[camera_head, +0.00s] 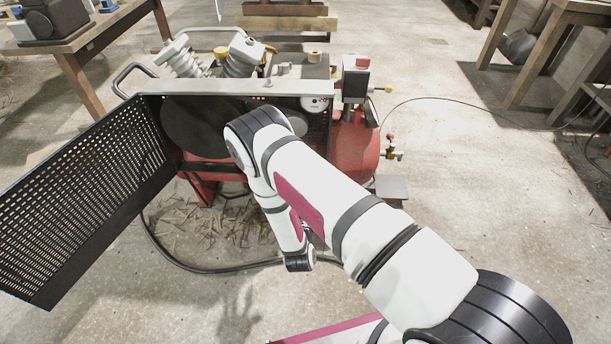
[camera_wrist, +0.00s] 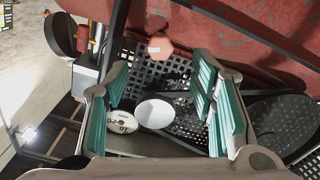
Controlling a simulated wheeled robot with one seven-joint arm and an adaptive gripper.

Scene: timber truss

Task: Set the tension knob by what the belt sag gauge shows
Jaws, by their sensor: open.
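My gripper (camera_wrist: 162,85) shows in the wrist view with its two teal-padded fingers wide apart and nothing between the pads. Beyond the fingers sits an orange-red hexagonal knob-like part (camera_wrist: 160,47), apart from them. A plain white disc (camera_wrist: 154,113) shows between the fingers, lower down. Left of it is a white round dial (camera_wrist: 125,123) with printed numbers; its reading is too small to tell. A white dial also shows in the head view (camera_head: 315,104), at the right of the compressor's opening. My arm hides my gripper in the head view.
The red compressor (camera_head: 355,142) stands on the floor, its black perforated guard (camera_head: 85,205) swung out left. A dark wheel (camera_head: 195,122) shows inside. A black hose (camera_head: 195,268) crosses the floor. Wooden tables stand at left (camera_head: 82,72) and right (camera_head: 528,62). The front floor is mostly clear.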

